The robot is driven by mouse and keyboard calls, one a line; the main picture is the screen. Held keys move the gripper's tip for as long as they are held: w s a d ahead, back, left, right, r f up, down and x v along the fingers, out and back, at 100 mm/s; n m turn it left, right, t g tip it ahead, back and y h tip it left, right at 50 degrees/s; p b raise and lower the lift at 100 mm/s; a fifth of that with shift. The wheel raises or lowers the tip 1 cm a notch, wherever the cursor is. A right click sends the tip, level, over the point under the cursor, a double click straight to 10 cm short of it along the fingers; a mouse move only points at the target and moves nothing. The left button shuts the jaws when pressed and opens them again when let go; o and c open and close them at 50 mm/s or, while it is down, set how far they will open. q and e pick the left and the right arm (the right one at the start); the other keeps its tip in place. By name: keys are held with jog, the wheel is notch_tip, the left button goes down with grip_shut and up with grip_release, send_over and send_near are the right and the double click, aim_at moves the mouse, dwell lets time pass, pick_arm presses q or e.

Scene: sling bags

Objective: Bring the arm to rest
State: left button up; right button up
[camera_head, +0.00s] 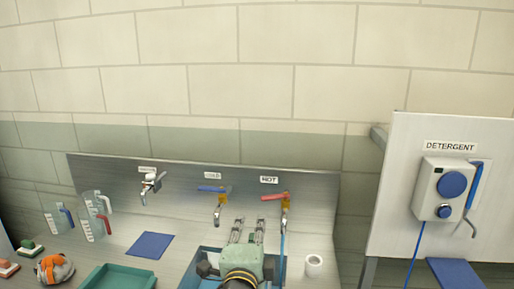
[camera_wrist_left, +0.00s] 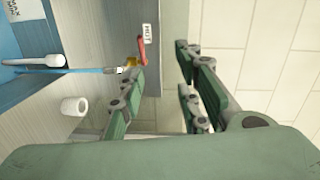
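My left gripper (camera_head: 247,228) is in front of the steel sink unit, over the blue basin (camera_head: 212,258), with its fingers pointing toward the back panel. In the left wrist view the left gripper (camera_wrist_left: 160,72) has its fingers spread apart with nothing between them. The hot tap (camera_head: 285,199), with a red lever, is just right of the gripper in the head view. The cold tap (camera_head: 219,203), with a blue lever, is just left of it. My right gripper is in neither view.
A white cup-like roll (camera_head: 314,265) stands right of the basin. A blue mat (camera_head: 150,245), teal tray (camera_head: 120,277), clear jugs (camera_head: 94,214) and an orange-grey bundle (camera_head: 54,268) are at left. A detergent dispenser (camera_head: 444,188) hangs on a panel at right.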

pick_arm(q)
jog(key=s+a+f+n+g+y, duration=0.1)
jog(key=s+a+f+n+g, duration=0.45)
jog(key=f, duration=0.45)
jog(key=s+a+f+n+g+y, duration=0.15)
jog(key=s+a+f+n, duration=0.25)
jog(key=s+a+f, duration=0.45)
jog(key=s+a+f+n+g, duration=0.2)
jog(key=s+f, duration=0.1)
jog(key=s, duration=0.4)
jog(key=s+a+f+n+g, duration=0.1)
jog(key=s+f+n+g, duration=0.15)
jog(key=s, duration=0.55)
jog(key=s+a+f+n+g, duration=0.2)
jog(key=s+f, duration=0.2)
jog(key=s, duration=0.3)
notch_tip(320, 180, down, 33)
jog(key=s+g+b, duration=0.2)
jog(key=b, duration=0.4)
jog(key=s+a+f+b, duration=0.3)
jog(key=s+f+b, duration=0.1)
jog(key=s+f, duration=1.2)
notch_tip(320, 180, down, 4)
jog(key=shift+s+r+g+h, duration=0.25)
jog(key=shift+g+h, duration=0.1)
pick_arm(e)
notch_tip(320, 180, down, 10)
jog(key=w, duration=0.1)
